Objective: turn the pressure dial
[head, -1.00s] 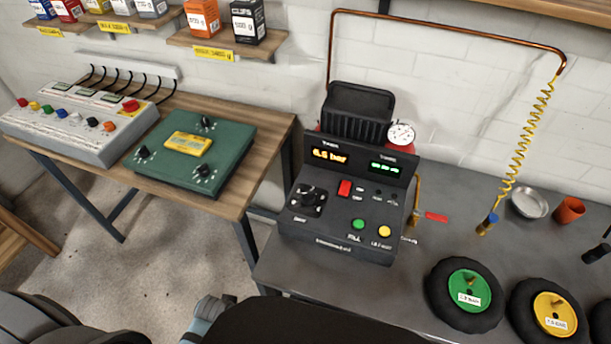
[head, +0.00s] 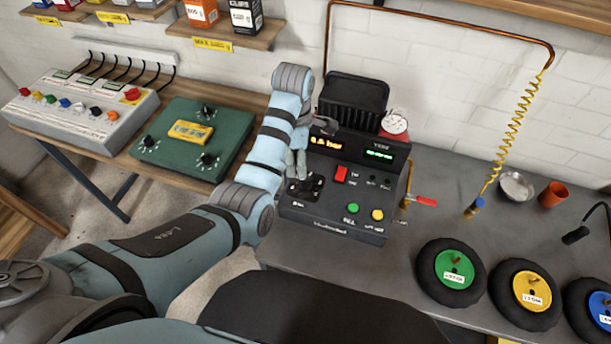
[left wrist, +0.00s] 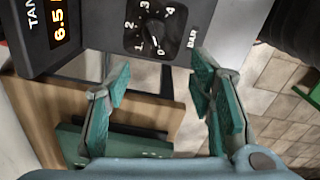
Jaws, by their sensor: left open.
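The pressure dial (left wrist: 153,32) is a black knob on a dark plate with numbers from 0 to 4 and the word BAR. In the head view it sits at the lower left of the black control box (head: 340,225), partly hidden by my left gripper (head: 297,163). In the left wrist view my left gripper (left wrist: 160,72) is open and empty. Its two green fingers point toward the dial from either side, and a gap shows between the fingertips and the knob. An orange display (left wrist: 59,22) reads about 6.5. My right gripper is not in view.
A red switch (head: 341,174), green button (head: 353,208) and yellow button (head: 377,214) are right of the dial. A red-handled lever (head: 425,201) sticks out at the box's right. A green panel (head: 226,140) stands on the wooden table at left. Wheels (head: 451,275) lie at right.

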